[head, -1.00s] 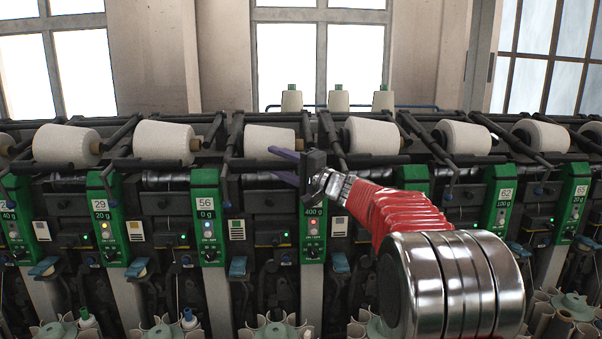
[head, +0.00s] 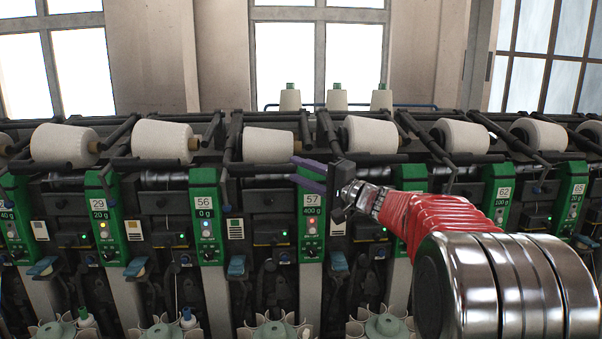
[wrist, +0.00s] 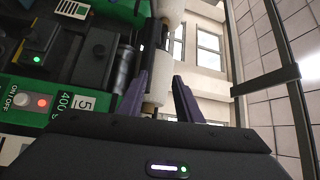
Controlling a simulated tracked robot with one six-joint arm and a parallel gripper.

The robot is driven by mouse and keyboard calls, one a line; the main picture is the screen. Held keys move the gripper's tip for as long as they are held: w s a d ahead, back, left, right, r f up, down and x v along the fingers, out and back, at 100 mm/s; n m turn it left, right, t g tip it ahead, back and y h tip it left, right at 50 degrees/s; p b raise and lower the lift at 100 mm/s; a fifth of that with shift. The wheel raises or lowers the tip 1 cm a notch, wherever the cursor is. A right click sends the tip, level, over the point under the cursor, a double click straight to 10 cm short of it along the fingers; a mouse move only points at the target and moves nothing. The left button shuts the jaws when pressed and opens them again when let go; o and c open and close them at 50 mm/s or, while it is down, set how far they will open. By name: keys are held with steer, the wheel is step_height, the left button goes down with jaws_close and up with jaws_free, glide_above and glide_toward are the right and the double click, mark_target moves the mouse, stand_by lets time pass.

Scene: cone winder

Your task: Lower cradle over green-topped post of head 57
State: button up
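Dark cradle arms (head: 330,132) rise above the post, between two white cones; I cannot tell exactly which bars form this head's cradle. My gripper (head: 293,170) is in front of the upper end of the post, its purple fingers pointing left. In the wrist view my gripper (wrist: 160,82) has its fingers apart, with nothing visibly held. A white cone shows beyond them.
Head 56 (head: 206,215) stands left and head 62 (head: 497,210) right, with similar dark bars close above. White cones (head: 268,145) line the machine. Below are trays of pale holders (head: 275,331). Open space with windows shows above the machine.

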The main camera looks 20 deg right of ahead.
steer(key=shift+s+a, duration=0.2)
steer(key=shift+a, duration=0.1)
steer(key=shift+c, duration=0.6)
steer(key=s+a+f+n+g, duration=0.1)
steer(key=s+a, duration=0.2)
steer(key=s+a+f+n+g, duration=0.1)
steer(key=s+a+f+g, duration=0.1)
steer(key=s+a, duration=0.1)
steer(key=s+a+f+n+g, duration=0.1)
steer(key=s+a+g, duration=0.1)
steer(key=s+a, duration=0.2)
steer(key=shift+f+n, duration=0.3)
jaws_close()
steer(key=s+a+f+n+g+h, duration=0.1)
steer(key=s+f+n+g+h, duration=0.15)
steer(key=s+f, duration=0.6)
steer(key=s+a+f+n+g+h, duration=0.2)
steer(key=s+f+g+h, duration=0.15)
steer(key=s, duration=0.95)
steer(key=s+d+f+n+h, duration=0.1)
steer(key=s+d+f+h, duration=0.1)
steer(key=s, duration=0.3)
steer(key=s+d+f+h, duration=0.2)
steer(key=s+d+f, duration=0.3)
steer(key=s, duration=0.1)
steer(key=shift+d+n+t+h, duration=0.3)
steer(key=shift+n+h, duration=0.05)
steer(key=shift+h, duration=0.05)
